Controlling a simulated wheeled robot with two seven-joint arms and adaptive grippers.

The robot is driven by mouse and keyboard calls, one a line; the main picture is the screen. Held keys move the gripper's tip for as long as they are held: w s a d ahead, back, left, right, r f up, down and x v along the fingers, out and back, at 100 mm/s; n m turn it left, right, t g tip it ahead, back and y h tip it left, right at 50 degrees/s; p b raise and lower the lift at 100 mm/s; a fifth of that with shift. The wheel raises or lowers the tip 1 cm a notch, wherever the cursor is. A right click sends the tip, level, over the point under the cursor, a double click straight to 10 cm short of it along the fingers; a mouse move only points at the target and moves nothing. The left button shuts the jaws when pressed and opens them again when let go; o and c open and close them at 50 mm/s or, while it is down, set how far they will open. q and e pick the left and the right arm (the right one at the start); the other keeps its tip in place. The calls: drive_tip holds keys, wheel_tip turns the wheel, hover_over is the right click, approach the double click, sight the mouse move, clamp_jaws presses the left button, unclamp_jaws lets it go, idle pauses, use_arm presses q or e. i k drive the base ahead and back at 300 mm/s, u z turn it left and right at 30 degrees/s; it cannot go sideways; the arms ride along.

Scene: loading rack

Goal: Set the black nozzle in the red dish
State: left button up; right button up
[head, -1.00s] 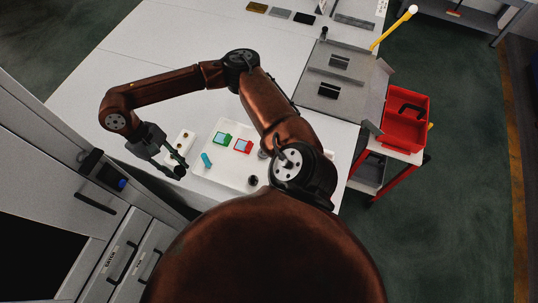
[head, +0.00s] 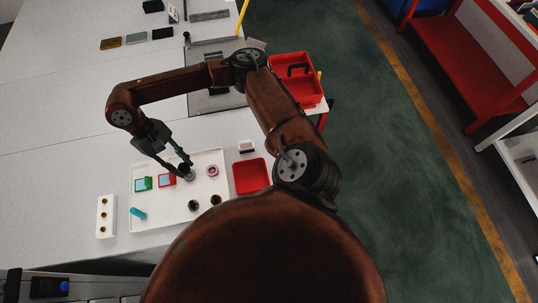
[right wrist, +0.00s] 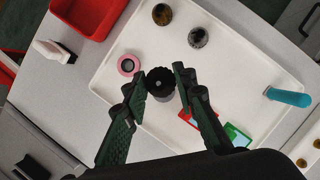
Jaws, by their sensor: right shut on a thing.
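The black nozzle (right wrist: 161,82) is a dark, ribbed round piece between the fingers of my right gripper (right wrist: 162,90) in the right wrist view. That gripper is shut on it. In the head view the right gripper (head: 178,162) reaches down over the white tray, with the nozzle (head: 187,173) at its fingertips; I cannot tell whether the nozzle touches the tray. The red dish (head: 251,177) is square and shallow, looks empty, and lies just right of the tray. A corner of it shows at the top left of the right wrist view (right wrist: 88,15). My left gripper is not in view.
The white tray (head: 150,219) holds green and red square pieces, a pink ring (head: 212,170), a blue cylinder (head: 138,213) and two dark round parts. A small white-and-black item (head: 246,146) stands behind the dish. A white block with holes (head: 105,216) is at left.

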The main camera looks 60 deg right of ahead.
sight(251, 179)
drive_tip(key=z, duration=1.45)
drive_tip(key=k, duration=0.7)
drive_tip(key=u, duration=0.85)
